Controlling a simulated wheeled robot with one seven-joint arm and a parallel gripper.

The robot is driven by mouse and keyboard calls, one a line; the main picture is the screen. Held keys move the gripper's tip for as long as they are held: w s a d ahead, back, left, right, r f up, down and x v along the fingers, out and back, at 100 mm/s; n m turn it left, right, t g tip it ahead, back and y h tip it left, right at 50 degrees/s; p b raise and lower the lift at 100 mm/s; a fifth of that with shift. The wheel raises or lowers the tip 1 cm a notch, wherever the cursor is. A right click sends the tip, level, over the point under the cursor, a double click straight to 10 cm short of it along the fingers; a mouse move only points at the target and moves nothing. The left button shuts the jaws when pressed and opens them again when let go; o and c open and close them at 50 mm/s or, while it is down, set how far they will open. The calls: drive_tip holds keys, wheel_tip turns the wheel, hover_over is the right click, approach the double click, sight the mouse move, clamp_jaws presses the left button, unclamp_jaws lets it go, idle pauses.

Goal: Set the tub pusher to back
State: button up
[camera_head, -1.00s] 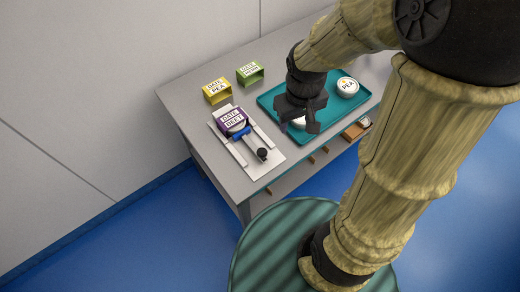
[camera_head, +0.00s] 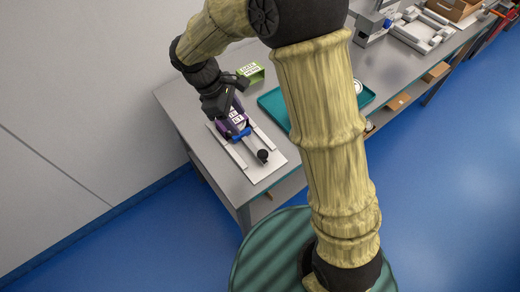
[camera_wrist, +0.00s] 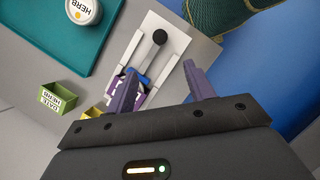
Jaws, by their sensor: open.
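The tub pusher is a rod with a black knob (camera_head: 263,156) and a blue part (camera_head: 240,135), set between pale rails on a white base plate (camera_head: 263,170). The blue part touches or nearly touches a purple labelled carrier (camera_head: 225,128) at the far end of the rails. The wrist view also shows the knob (camera_wrist: 159,37) and the purple carrier, partly hidden by a finger. My gripper (camera_head: 223,104) is over the purple carrier in the head view. In the wrist view my gripper (camera_wrist: 160,68) is open with nothing between its fingers.
A green carrier (camera_head: 250,73) stands behind, and a yellow carrier (camera_wrist: 92,112) shows in the wrist view. A teal tray (camera_head: 270,101) holds a white HERB tub (camera_wrist: 83,11). Grey rails and boxes stand on the table at far right.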

sight(262, 153)
drive_tip(key=p+x, duration=0.1)
drive_tip(key=x, duration=1.6)
drive_tip(key=shift+a, duration=0.1)
clamp_jaws()
